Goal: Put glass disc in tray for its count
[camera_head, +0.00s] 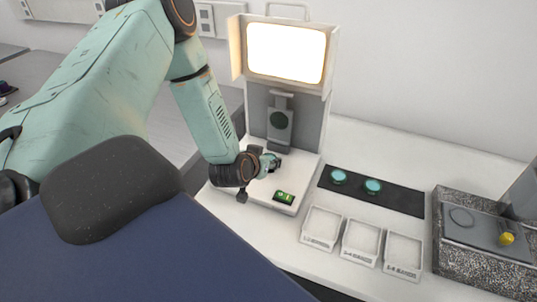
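Two teal glass discs, a left one (339,177) and a right one (373,186), lie apart on a dark mat (404,200). Three white, shallow, empty-looking trays stand in front of it: left tray (322,227), middle tray (361,242) and right tray (403,256). Their front labels are too small to read surely. My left gripper (272,163) is low over the white base of the interferometer (299,163), below its upright part. Its fingers are small and partly hidden, so I cannot tell whether they hold a disc. My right gripper is out of view.
The interferometer's bright screen (286,53) stands above the base. A green level-like display (284,198) is on the base's front. At right, a speckled granite block (470,275) carries a grey plate with a yellow knob (507,239). The white bench behind the mat is clear.

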